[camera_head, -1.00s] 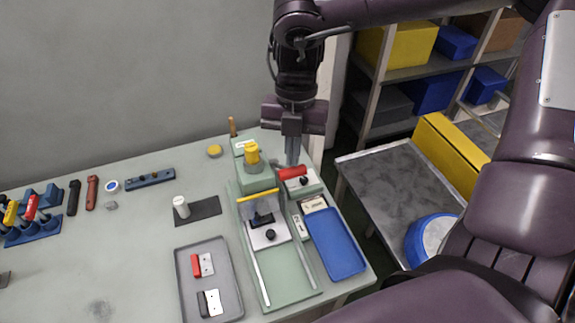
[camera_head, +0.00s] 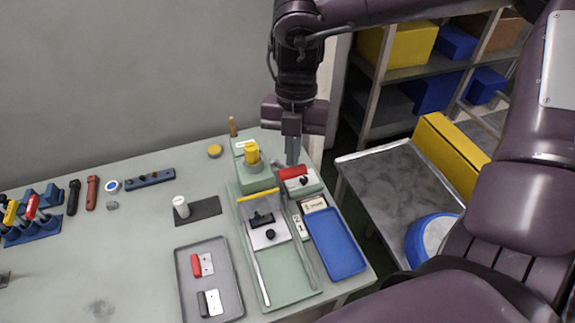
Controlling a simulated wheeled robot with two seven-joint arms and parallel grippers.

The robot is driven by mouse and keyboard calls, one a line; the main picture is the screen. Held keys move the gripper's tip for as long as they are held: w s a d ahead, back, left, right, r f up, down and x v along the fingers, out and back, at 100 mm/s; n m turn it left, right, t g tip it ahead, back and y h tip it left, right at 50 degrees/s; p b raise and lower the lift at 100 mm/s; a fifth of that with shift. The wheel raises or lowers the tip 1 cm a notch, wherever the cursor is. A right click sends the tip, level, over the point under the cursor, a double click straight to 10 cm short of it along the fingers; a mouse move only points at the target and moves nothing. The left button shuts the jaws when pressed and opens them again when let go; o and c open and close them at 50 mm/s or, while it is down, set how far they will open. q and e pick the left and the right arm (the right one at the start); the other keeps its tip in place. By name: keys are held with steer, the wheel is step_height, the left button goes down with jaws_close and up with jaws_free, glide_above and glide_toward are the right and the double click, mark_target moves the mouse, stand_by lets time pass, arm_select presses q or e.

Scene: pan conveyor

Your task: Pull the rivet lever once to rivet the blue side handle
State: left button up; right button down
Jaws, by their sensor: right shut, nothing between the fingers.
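The rivet lever with its red grip (camera_head: 293,173) sits on a small pale block at the right side of the green press fixture (camera_head: 257,178). My right gripper (camera_head: 292,162) points straight down just behind the red grip, its fingers shut and empty. I cannot tell whether the fingertips touch the grip. A steel plate with a black part and a black knob (camera_head: 270,234) lies in the fixture, in front of the yellow bar. I cannot make out a blue side handle; a blue round pan (camera_head: 425,240) rests on the side table. My left gripper is not in view.
A blue tray (camera_head: 337,243) lies right of the fixture. A grey tray (camera_head: 183,278) with a red and a black handle lies left of it. A white cylinder (camera_head: 181,206) stands on a dark mat. The bench's left middle is mostly clear. Shelves stand behind right.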

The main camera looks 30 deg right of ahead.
mark_target(294, 171)
steer(key=shift+s+a+f+b, duration=0.1)
steer(key=shift+s+f+b, duration=0.15)
steer(key=shift+f+b, duration=0.6)
steer(key=shift+s+f+b, duration=0.2)
steer(key=shift+f+b, duration=0.55)
steer(key=shift+f, duration=0.05)
steer(key=shift+f+b, duration=0.9)
steer(key=shift+f, duration=0.15)
steer(key=shift+s+f, duration=0.2)
steer(key=shift+f, duration=0.1)
steer(key=shift+f+b, duration=0.1)
steer(key=shift+b, duration=0.25)
steer(key=shift+s+a+f+b, duration=0.1)
steer(key=shift+s+f+b, duration=0.25)
steer(key=shift+f+b, duration=0.4)
steer(key=shift+s+a+f+b, duration=0.1)
steer(key=shift+s+f+b, duration=0.2)
steer(key=shift+f+b, duration=0.45)
steer(key=shift+s+a+f+b, duration=0.1)
steer(key=shift+s+f+b, duration=0.25)
steer(key=shift+f+b, duration=0.4)
steer(key=shift+f, duration=0.15)
steer(key=shift+f, duration=0.1)
